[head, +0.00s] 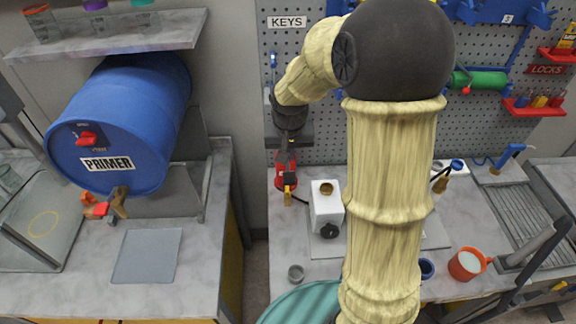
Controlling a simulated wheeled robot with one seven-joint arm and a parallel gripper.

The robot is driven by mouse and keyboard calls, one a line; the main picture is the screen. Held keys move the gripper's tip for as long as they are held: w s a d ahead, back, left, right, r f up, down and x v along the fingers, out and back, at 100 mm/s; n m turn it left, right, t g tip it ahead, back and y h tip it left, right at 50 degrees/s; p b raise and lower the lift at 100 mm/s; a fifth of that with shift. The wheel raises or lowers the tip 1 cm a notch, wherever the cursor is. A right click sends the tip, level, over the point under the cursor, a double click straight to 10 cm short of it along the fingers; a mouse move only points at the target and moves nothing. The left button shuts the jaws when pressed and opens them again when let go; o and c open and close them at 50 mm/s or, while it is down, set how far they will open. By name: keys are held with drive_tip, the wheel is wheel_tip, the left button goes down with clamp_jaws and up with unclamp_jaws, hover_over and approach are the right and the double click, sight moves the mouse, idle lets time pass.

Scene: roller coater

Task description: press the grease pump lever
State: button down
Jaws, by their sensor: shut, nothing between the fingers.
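My arm reaches from the front over the bench and bends down toward the back. My gripper (288,146) is shut with nothing held, and points down at the back left of the right-hand bench. Directly below it is a small red device (283,183) with a black and yellow front part, which looks like the grease pump. The gripper's tips are just above or against the top of it; I cannot tell whether they touch. The lever cannot be made out clearly, as the gripper covers the top. A dark hose runs right from it toward a white box-shaped unit (326,205).
A pegboard (310,75) stands behind the gripper. An orange mug (467,264) and a small grey cup (295,273) stand on the right bench. My arm hides the middle of that bench.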

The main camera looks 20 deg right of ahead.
sight(289, 176)
wheel_tip(289, 176, down, 6)
drive_tip(key=shift+s+f+p, duration=0.1)
drive_tip(key=shift+p, duration=0.75)
drive_tip(key=shift+f, duration=0.1)
